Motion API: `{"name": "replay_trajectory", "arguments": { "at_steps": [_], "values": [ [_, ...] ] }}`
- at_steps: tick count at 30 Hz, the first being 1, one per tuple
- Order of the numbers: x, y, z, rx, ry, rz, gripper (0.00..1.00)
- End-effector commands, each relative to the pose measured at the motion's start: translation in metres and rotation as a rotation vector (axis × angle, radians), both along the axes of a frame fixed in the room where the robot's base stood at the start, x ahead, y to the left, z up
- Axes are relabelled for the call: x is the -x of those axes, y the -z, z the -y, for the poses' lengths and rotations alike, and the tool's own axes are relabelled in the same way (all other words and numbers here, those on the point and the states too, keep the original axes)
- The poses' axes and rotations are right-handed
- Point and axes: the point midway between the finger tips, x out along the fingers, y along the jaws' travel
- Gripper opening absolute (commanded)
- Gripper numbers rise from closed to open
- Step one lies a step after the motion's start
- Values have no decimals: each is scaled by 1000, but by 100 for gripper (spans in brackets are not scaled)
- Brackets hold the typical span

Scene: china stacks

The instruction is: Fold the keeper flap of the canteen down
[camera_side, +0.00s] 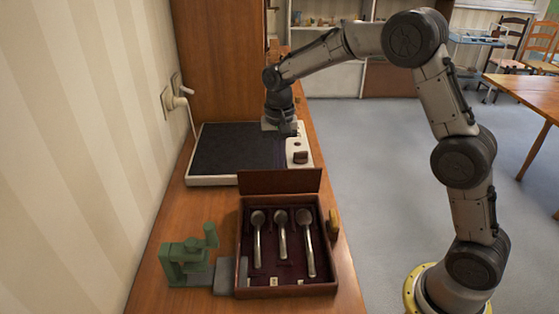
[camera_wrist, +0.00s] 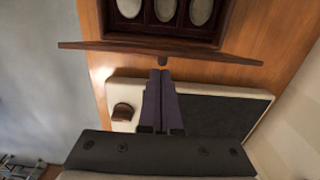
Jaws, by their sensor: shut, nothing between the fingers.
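The canteen (camera_side: 290,291) is an open wooden box with a dark lining and three spoons (camera_side: 282,238) lying in it. Its keeper flap (camera_side: 279,182) is a brown board standing up along the back edge. In the wrist view the flap (camera_wrist: 105,47) shows as a thin dark bar across the top, with a small dark knob at its middle. My gripper (camera_side: 281,151) is behind the flap, above the dark-topped white unit. Its purple fingers (camera_wrist: 160,75) are together and empty, tips near the knob; I cannot tell whether they touch it.
The white unit (camera_side: 205,181) with a brown knob (camera_side: 300,157) lies behind the canteen. A green device (camera_side: 187,262) and a grey block (camera_side: 224,276) stand left of the canteen. A yellowish piece (camera_side: 334,222) is at its right side. The wall bounds the counter at left.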

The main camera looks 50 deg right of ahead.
Motion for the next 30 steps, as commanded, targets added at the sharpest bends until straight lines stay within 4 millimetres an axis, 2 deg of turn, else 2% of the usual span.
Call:
{"name": "replay_trajectory", "arguments": {
  "at_steps": [17, 30],
  "values": [
    [8, -2, -8, 74, -3, 73, 0],
    [28, 0, -28, 270, -12, 270, 0]
  ]
}}
